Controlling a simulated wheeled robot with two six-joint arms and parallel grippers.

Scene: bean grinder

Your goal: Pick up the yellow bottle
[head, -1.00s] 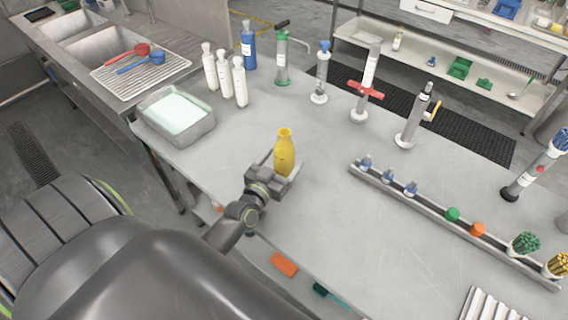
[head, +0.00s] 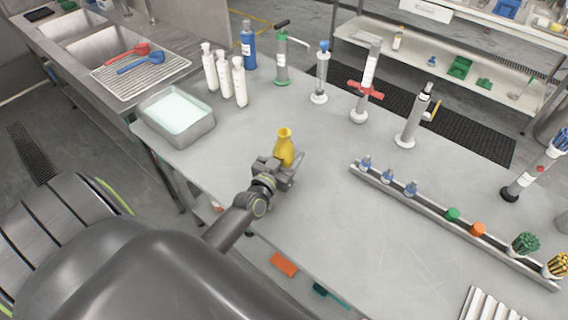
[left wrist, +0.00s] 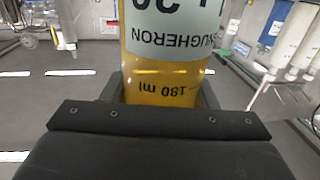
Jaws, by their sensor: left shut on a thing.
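The yellow bottle (head: 284,145) stands near the left front part of the grey table (head: 330,225). My left gripper (head: 286,170) is around its lower part and shut on it. In the left wrist view the bottle (left wrist: 165,55) shows close up, filled with yellow liquid, with a pale label and "180 ml" upside down. The gripper (left wrist: 160,95) has a finger at each side of the bottle. I cannot tell whether the bottle's base touches the table. My right gripper is not in view.
A metal tray (head: 207,130) with pale liquid is to the left. White bottles (head: 240,82), a blue bottle (head: 248,45) and several dispensers stand along the back. A rack (head: 435,215) with small caps is to the right. The table between is clear.

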